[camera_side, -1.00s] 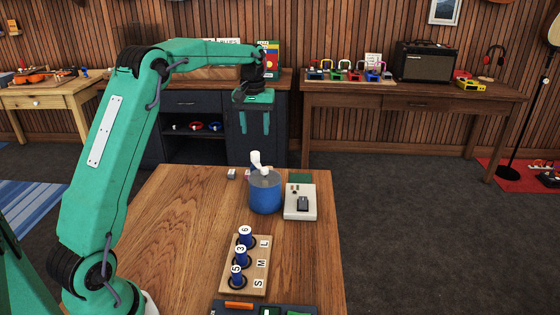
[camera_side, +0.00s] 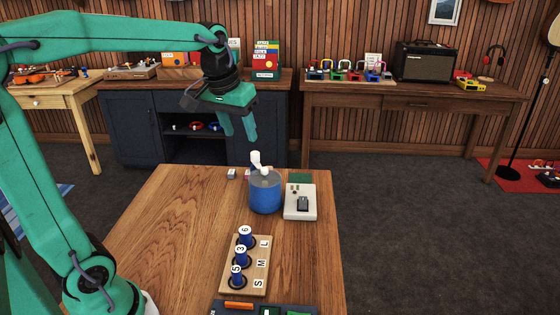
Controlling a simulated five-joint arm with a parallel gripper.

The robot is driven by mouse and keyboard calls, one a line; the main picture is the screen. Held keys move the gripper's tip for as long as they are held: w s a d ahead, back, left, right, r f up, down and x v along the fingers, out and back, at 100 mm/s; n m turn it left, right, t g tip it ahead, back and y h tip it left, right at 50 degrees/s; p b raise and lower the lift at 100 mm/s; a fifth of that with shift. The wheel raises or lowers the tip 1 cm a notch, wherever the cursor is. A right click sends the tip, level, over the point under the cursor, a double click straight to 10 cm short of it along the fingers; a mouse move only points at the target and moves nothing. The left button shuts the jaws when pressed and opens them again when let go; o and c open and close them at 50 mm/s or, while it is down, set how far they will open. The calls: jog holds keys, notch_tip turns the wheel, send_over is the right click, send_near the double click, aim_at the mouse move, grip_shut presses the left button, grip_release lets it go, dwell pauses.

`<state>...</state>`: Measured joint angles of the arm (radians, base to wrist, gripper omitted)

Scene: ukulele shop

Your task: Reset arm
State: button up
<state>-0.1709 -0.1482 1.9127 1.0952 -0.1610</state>
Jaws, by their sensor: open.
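My gripper (camera_side: 238,138) hangs in the air above the far left part of the wooden table (camera_side: 165,235). Its two green fingers point down and are apart, with nothing between them. My arm reaches in from the left, its upper link nearly level across the top left of the picture. The gripper is up and to the left of a blue cup (camera_side: 265,194) and touches nothing.
A white object (camera_side: 256,160) sticks up from the cup. A pale box with a dark switch (camera_side: 300,202) stands beside it. A wooden rack (camera_side: 261,264) holds blue numbered spools marked S, M, L. A dark tray (camera_side: 262,309) lies in front. The table's left side is clear.

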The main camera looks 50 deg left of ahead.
jog(key=s+d+f+m+t, duration=0.1)
jog(key=s+d+f+m, duration=0.1)
jog(key=s, duration=0.5)
jog(key=s+d+f+m+t, duration=0.1)
jog(key=s+d+f, duration=0.2)
jog(key=s, duration=0.4)
jog(key=shift+s+d+m+h, duration=0.2)
jog(key=shift+d+m+h, duration=0.15)
jog(key=shift+d, duration=0.35)
jog(key=shift+f, duration=0.1)
